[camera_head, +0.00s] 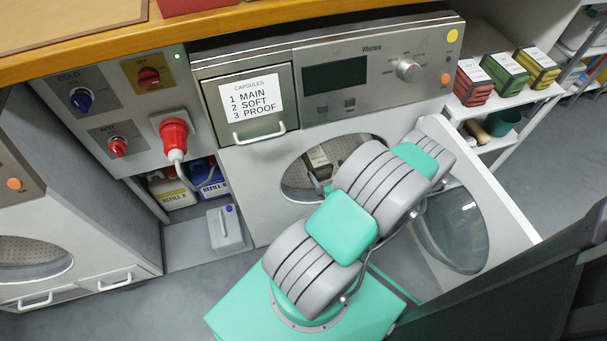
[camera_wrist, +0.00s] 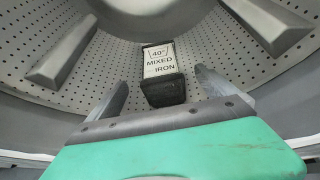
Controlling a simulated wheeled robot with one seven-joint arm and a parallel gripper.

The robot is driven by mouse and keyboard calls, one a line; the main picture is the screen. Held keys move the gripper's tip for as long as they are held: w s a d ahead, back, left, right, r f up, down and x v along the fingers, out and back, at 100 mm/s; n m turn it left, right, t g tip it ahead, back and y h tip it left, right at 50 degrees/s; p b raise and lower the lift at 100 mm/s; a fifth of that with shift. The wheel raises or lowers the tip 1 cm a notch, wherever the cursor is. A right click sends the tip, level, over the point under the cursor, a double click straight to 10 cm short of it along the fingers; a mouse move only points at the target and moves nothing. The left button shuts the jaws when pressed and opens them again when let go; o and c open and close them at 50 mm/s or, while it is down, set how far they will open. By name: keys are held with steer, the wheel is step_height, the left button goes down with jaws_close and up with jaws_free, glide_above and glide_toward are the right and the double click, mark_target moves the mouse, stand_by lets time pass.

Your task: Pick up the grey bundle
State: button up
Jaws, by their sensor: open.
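The grey bundle (camera_wrist: 166,94) lies inside the perforated drum (camera_wrist: 215,55) of the machine. It is dark, with a white label reading "40° MIXED IRON" facing me. In the head view the bundle (camera_head: 321,171) shows through the round door opening, partly covered by my arm. My gripper (camera_wrist: 160,88) is open and empty. Its two fingers point into the drum, one to the left and one to the right of the bundle in the wrist view. The bundle appears beyond the fingers, and I see no contact. In the head view my arm mostly hides the gripper.
The machine's round door (camera_head: 452,228) stands open on the right, close to my arm. Drum paddles (camera_wrist: 66,50) stick out on both sides. A red plug (camera_head: 174,137) and refill bottles (camera_head: 172,190) are left of the opening.

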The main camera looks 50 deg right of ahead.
mark_target(318, 158)
steer(key=shift+w+d+f, duration=0.15)
steer(key=shift+d+f, duration=0.05)
steer(key=shift+d, duration=0.15)
steer(key=b+x, duration=0.1)
steer(key=x, duration=0.1)
steer(key=b+x, duration=0.1)
steer(key=x, duration=0.2)
steer(key=r+x, duration=0.1)
steer(key=x, duration=0.1)
steer(key=shift+w+f+b, duration=0.1)
steer(key=shift+w+b, duration=0.3)
steer(key=shift+w, duration=0.1)
steer(key=c, duration=1.8)
steer(key=shift+o, duration=0.2)
steer(key=shift+s, duration=0.1)
